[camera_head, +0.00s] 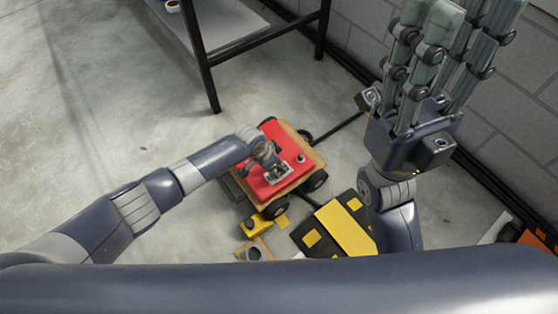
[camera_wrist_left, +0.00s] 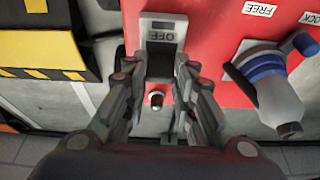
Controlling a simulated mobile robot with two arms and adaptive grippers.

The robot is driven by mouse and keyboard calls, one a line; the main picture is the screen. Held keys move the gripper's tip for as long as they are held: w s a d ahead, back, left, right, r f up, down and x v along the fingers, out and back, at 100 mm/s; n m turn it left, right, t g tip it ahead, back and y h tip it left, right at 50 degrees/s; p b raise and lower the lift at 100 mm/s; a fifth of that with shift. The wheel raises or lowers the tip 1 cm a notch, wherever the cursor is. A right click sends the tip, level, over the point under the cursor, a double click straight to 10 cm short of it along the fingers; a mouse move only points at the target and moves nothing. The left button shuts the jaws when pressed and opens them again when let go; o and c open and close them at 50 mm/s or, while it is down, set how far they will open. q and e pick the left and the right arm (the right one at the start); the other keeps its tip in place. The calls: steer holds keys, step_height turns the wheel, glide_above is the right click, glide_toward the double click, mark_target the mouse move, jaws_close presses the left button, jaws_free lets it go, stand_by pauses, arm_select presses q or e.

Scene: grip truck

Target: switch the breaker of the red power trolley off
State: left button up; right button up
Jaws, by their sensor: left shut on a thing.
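The red power trolley (camera_head: 282,152) stands on the floor at the centre of the head view, on black wheels. My left gripper (camera_head: 270,170) reaches down onto its red top. In the left wrist view, the red panel (camera_wrist_left: 222,30) carries a grey breaker plate (camera_wrist_left: 148,25) with an OFF label. My left gripper (camera_wrist_left: 160,75) is shut on the dark breaker handle (camera_wrist_left: 160,64) just below that label; the fingers hide part of it. A red indicator (camera_wrist_left: 156,99) shows between the fingers. My right gripper (camera_head: 440,60) is raised, empty and open at the upper right.
A blue-and-grey knob (camera_wrist_left: 268,85) sits right of the breaker near a FREE label (camera_wrist_left: 258,9). A black-and-yellow item (camera_head: 345,228) lies beside the trolley. A table (camera_head: 225,30) stands behind, a block wall (camera_head: 525,85) at right. Floor at left is clear.

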arm_select(q)
steer(key=shift+s+a+f+t+h, duration=0.15)
steer(key=shift+s+a+t+h, duration=0.15)
steer(key=shift+a+t+h, duration=0.45)
steer(key=shift+d+h, duration=0.15)
steer(key=shift+h, duration=0.3)
steer(key=o, duration=1.1)
steer(key=shift+c, duration=0.2)
steer(key=v, duration=1.2)
steer(key=shift+s, duration=0.2)
